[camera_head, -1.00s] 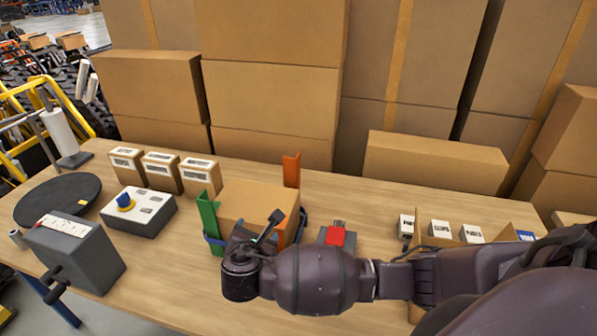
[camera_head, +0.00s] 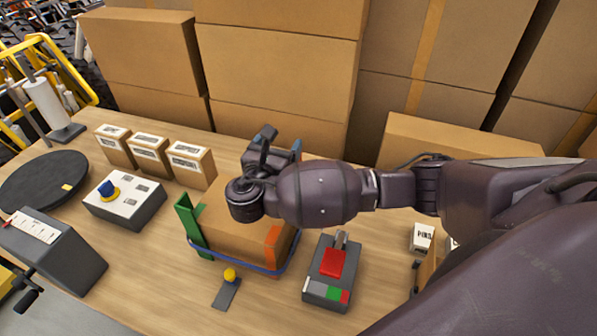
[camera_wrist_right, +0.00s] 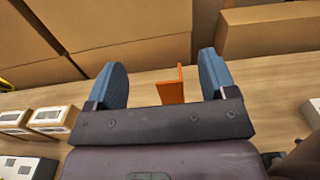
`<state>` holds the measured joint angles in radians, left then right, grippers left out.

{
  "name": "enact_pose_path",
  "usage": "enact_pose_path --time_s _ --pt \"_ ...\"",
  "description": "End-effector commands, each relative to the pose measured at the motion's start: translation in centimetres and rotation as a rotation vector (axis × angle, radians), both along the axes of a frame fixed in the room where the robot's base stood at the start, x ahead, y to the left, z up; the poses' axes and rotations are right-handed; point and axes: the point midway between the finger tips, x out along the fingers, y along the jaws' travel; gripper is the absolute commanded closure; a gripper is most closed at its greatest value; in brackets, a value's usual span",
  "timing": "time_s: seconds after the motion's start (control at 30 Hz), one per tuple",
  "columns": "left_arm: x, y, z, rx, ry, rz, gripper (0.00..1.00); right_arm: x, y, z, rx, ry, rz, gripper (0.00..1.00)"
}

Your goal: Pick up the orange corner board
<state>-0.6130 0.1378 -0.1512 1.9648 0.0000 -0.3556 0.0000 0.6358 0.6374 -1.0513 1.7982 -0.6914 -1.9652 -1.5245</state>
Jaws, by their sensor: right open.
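A brown carton (camera_head: 225,235) stands on the table with a blue strap around its base. A green corner board (camera_head: 187,225) stands at its left corner. Orange shows on its front right corner (camera_head: 272,245). In the right wrist view an upright orange corner board (camera_wrist_right: 171,90) stands in the gap between my fingers, touching neither; in the head view my arm hides it. My right gripper (camera_head: 280,144) is open and empty, above the far side of the carton; its two blue fingers also show in the right wrist view (camera_wrist_right: 163,70). My left gripper is not in view.
A grey box with a red top (camera_head: 330,265) stands right of the carton. A yellow-knobbed piece (camera_head: 229,285) lies in front. Several small cartons (camera_head: 150,152) and a switch box (camera_head: 125,203) are at left. Large boxes (camera_head: 275,70) line the back.

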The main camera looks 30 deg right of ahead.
Motion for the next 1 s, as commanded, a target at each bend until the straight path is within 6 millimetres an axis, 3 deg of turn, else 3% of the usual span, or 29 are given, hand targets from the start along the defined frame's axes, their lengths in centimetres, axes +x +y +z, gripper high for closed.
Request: enact_pose_path --time_s 0.17,0.57,1.0 --pt "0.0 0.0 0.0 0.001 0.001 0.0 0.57 0.0 0.0 -1.0 -0.01 0.003 -0.005 0.22" --pt "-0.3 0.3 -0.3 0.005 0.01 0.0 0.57 0.0 0.0 -7.9 -0.01 0.003 -0.005 0.22" --pt "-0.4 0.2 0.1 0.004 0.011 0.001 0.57 2.4 -2.8 -7.8 -0.01 -0.001 -0.005 0.22"
